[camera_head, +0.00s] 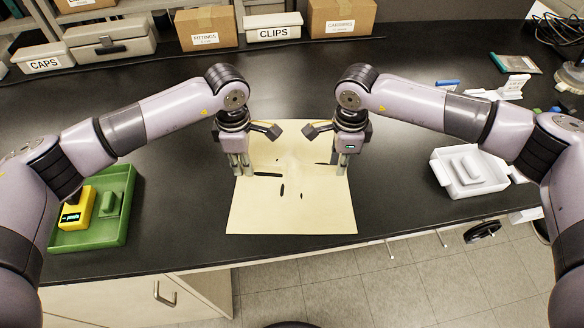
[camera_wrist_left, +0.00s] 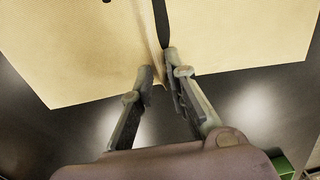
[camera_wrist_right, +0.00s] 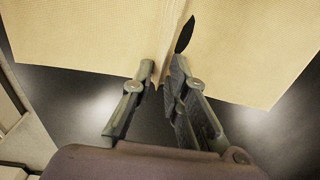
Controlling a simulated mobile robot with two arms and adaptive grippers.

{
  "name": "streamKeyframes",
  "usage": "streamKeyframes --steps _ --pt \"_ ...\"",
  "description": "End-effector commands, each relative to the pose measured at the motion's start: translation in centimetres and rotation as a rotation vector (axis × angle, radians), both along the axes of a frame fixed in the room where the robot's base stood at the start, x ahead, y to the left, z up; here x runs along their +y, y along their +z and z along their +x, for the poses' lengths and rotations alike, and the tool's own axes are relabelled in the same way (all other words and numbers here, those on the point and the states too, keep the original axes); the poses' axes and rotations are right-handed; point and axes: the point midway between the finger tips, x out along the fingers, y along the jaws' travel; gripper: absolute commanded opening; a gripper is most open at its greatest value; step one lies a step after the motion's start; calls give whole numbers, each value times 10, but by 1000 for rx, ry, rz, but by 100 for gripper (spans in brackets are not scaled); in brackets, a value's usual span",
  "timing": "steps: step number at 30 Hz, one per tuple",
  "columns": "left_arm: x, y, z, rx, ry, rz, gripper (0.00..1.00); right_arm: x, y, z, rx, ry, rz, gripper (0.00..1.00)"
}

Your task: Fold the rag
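The rag (camera_head: 291,210) is a pale yellow cloth with several dark stains, lying spread on the black bench in the head view. My left gripper (camera_head: 242,172) is at its left edge, and my right gripper (camera_head: 343,170) is at its right edge. In the left wrist view, the fingertips (camera_wrist_left: 159,66) close on a raised ridge of the rag (camera_wrist_left: 80,62) at its border. In the right wrist view, the fingertips (camera_wrist_right: 161,66) likewise pinch a ridge of the rag (camera_wrist_right: 85,38). The arms hide small parts of the cloth.
A green tray (camera_head: 122,228) with a yellow device (camera_head: 75,208) stands at left, and a white tray (camera_head: 446,178) at right. Boxes labelled FITTINGS (camera_head: 207,27), CLIPS (camera_head: 273,28) and CABINERS (camera_head: 342,17) line the back. The bench's front edge is just below the rag.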

Motion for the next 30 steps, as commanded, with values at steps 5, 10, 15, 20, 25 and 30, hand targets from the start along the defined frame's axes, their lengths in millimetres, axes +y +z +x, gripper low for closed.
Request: streamKeyframes --steps 5,10,15,20,25,30 --pt "0 -2 -1 2 0 1 7 0 -2 0 1 0 -1 7" --pt "0 -3 -1 2 0 2 1 0 -2 0 1 0 -1 1" --pt "0 -3 -1 3 0 2 0 0 -2 0 1 0 -1 0" --pt "0 -3 -1 3 0 2 0 0 -2 0 1 0 -1 0" --pt "0 -3 -1 3 0 2 0 0 -2 0 1 0 -1 0" --pt "0 -3 -1 3 0 2 0 0 -2 0 1 0 -1 0"
